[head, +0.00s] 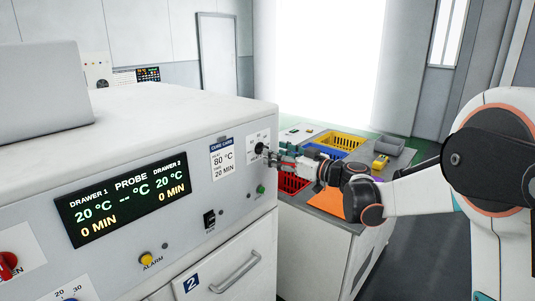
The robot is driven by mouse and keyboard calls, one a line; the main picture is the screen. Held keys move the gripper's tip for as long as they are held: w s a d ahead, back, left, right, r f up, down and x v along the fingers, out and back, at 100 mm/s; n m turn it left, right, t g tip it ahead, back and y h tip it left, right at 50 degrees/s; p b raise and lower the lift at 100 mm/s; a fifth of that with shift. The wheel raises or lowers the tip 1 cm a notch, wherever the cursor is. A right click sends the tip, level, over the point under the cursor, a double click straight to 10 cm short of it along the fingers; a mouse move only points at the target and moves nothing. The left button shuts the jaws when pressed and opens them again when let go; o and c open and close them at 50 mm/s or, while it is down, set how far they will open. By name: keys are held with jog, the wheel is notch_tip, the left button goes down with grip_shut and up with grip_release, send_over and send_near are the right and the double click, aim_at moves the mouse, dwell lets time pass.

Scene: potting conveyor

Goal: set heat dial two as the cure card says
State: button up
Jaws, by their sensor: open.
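The white oven's front panel carries a cure card (222,160) with a blue header, reading 80 °C and 20 MIN. To its right a small dial with a black knob (259,148) sits on a white scale plate; its marks are too small to read, and I cannot tell for sure that it is heat dial two. My gripper (270,154) is open at the knob's right side, partly overlapping the plate. I cannot tell whether its fingers touch the knob. The display (125,197) shows drawer 2 at 20 °C and 0 MIN.
Below are a green button (261,189), a black switch (209,219), a yellow alarm button (146,258) and drawer 2's handle (236,272). A red knob (7,262) is far left. Behind my gripper, a bench holds a yellow crate (342,141) and a red crate (290,183).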

jog(key=x, duration=0.4)
jog(key=shift+w+a+b, duration=0.25)
jog(key=shift+a+b, duration=0.05)
jog(key=shift+b, duration=0.05)
jog(key=c, duration=1.1)
